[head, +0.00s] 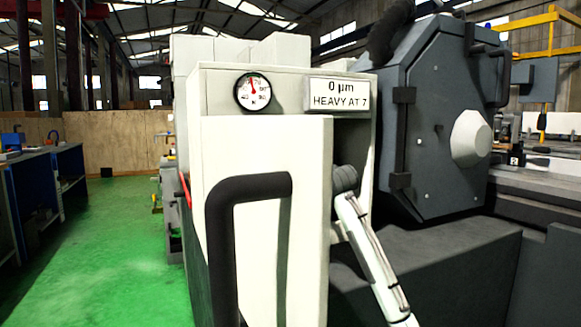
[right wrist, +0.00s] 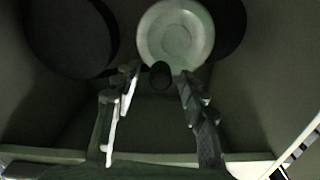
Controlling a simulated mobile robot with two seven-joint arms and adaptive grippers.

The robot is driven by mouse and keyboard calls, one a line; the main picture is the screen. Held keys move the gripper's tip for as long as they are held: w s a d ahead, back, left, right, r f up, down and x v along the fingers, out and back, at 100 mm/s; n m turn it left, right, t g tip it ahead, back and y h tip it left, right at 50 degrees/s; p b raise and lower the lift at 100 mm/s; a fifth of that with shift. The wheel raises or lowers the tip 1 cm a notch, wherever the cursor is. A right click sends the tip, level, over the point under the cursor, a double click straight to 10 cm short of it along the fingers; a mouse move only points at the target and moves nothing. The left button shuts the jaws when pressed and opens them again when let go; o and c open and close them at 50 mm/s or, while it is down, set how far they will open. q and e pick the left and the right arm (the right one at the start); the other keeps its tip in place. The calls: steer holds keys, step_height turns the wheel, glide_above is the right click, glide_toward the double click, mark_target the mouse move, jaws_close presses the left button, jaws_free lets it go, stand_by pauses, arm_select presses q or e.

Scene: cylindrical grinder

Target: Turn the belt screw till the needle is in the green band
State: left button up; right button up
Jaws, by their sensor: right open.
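The round white gauge (head: 253,91) is on the grinder's pale cabinet (head: 220,88). Its needle points nearly straight up, slightly left; I cannot make out a green band at this size. In the head view my right arm reaches into the cabinet opening behind the white door, and its gripper is hidden there. In the right wrist view my right gripper (right wrist: 157,82) is open inside a dark compartment. A small dark round knob (right wrist: 160,75), perhaps the belt screw, shows between the fingertips; I cannot tell whether they touch it. My left gripper is not in view.
A pale disc (right wrist: 175,32) and a large dark disc (right wrist: 70,38) lie beyond the fingers. The white door (head: 310,210) with a black handle (head: 218,225) stands in front. A sign (head: 339,94) reads "0 µm HEAVY AT 7". Green floor (head: 110,240) is clear at left.

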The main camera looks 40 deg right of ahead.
steer(key=v, duration=1)
steer(key=shift+s, duration=0.35)
steer(key=shift+a, duration=0.15)
stand_by(1.3)
